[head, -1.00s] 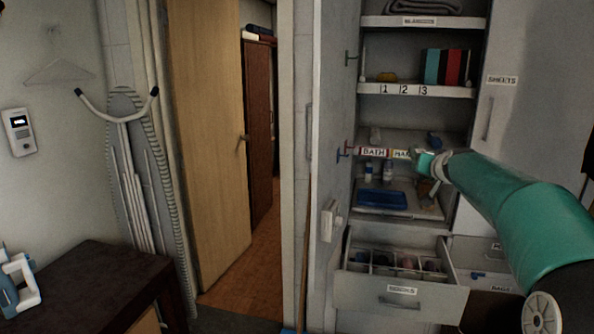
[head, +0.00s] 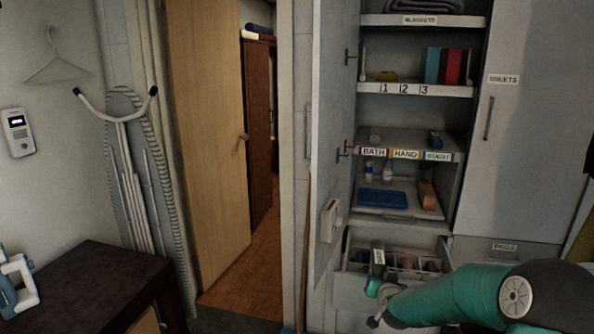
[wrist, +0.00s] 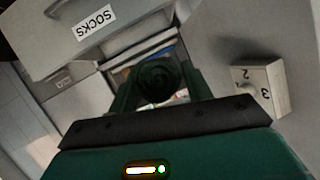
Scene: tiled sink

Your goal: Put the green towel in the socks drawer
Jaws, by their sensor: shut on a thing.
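A dark green rolled towel (head: 377,254) with a white label stands upright in my gripper (head: 381,287), at the left part of the open socks drawer (head: 349,287). My gripper is shut on the towel. In the wrist view the towel's dark round end (wrist: 158,80) shows between the two fingers. The drawer has divided compartments with dark rolled items in some of them. Its front with the SOCKS label (wrist: 95,22) shows in the wrist view; in the head view my arm hides much of it. I cannot tell whether the towel touches the drawer.
Above the drawer are a shelf labelled BATH, HAND and GUEST (head: 405,154) and a blue tray (head: 381,199). A white box (head: 331,219) sits on the open cabinet door at left. A closed drawer is at right. A dark table (head: 90,290) stands at far left.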

